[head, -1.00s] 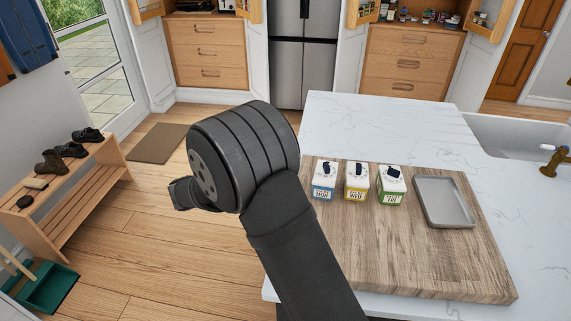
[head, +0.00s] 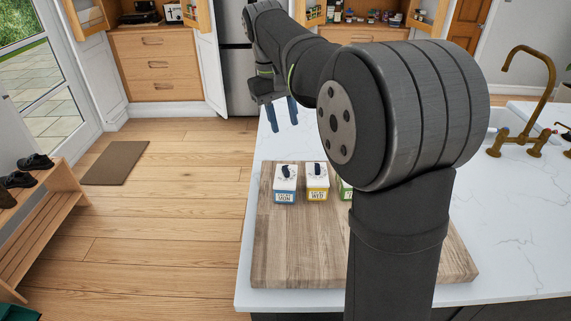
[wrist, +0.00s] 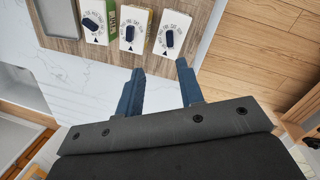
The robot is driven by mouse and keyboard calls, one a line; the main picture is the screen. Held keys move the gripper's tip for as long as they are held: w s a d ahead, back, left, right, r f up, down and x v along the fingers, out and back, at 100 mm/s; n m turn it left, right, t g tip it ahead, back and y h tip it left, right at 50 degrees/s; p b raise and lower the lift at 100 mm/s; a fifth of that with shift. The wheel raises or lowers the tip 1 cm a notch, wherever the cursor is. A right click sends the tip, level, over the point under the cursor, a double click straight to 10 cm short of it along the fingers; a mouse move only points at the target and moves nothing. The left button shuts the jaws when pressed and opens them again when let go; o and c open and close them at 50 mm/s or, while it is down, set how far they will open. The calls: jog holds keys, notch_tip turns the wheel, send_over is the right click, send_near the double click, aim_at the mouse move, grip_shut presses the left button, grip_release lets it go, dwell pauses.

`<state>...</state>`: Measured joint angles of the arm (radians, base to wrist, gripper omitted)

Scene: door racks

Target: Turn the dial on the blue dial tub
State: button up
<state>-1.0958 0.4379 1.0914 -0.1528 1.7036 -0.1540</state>
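The blue dial tub (head: 285,193) is a small white-topped box with a blue label reading MON and a dark dial (head: 287,171) on top. It stands leftmost of three tubs on the wooden board (head: 300,250). In the wrist view the blue tub (wrist: 176,20) is the rightmost, its dial (wrist: 170,39) showing from above with lettering around it. My gripper (head: 283,127) is open and empty, its two blue fingers apart, beyond the board and above the counter in the head view. In the wrist view my gripper (wrist: 160,67) is just short of the blue and yellow tubs.
The yellow tub (head: 317,194) stands right beside the blue one. The green tub (head: 345,188) is partly hidden by my arm. A grey tray (wrist: 55,15) lies past the green tub in the wrist view. The white counter's left edge is close to the board; wooden floor lies beyond.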

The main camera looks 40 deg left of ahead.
aim_at(286, 169)
jog(key=shift+m+g+y, duration=0.5)
jog(key=shift+m+y, duration=0.3)
jog(key=f, duration=1.3)
jog(key=shift+w+d+f, duration=0.25)
jog(key=shift+f, duration=0.1)
grip_shut()
